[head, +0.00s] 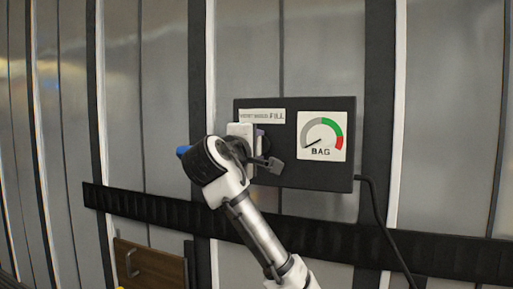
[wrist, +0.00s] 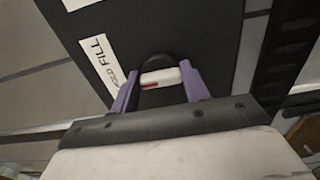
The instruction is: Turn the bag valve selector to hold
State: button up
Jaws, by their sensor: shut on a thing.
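The bag valve selector (wrist: 165,76) is a short white bar with a red mark on a round black base. In the wrist view it lies across between the purple fingers of my gripper (wrist: 158,74), which is shut on it. In the head view my gripper (head: 258,138) is at the left part of the black panel (head: 300,180), and its body hides the selector. A white label strip (head: 262,115) above reads FILL in larger letters at its right end. In the wrist view the strip (wrist: 108,65) shows HOLD and FILL, its start hidden or out of frame.
A BAG gauge (head: 322,137) with grey, green and red zones is on the panel's right; its needle points to the lower left. A black cable (head: 376,215) hangs from the panel's right side. A dark rail (head: 150,205) crosses the wall below. A wooden board (head: 150,265) is lower left.

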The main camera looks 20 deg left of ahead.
jog(key=shift+f, duration=0.1)
jog(key=o, duration=1)
jog(key=shift+s, duration=0.1)
jog(key=shift+s+a+b, duration=0.15)
jog(key=shift+s+b, duration=1.65)
jog(key=shift+s, duration=1.65)
jog(key=shift+s+a+b, duration=0.1)
jog(key=shift+s+b, duration=1.7)
jog(key=shift+s, duration=1.6)
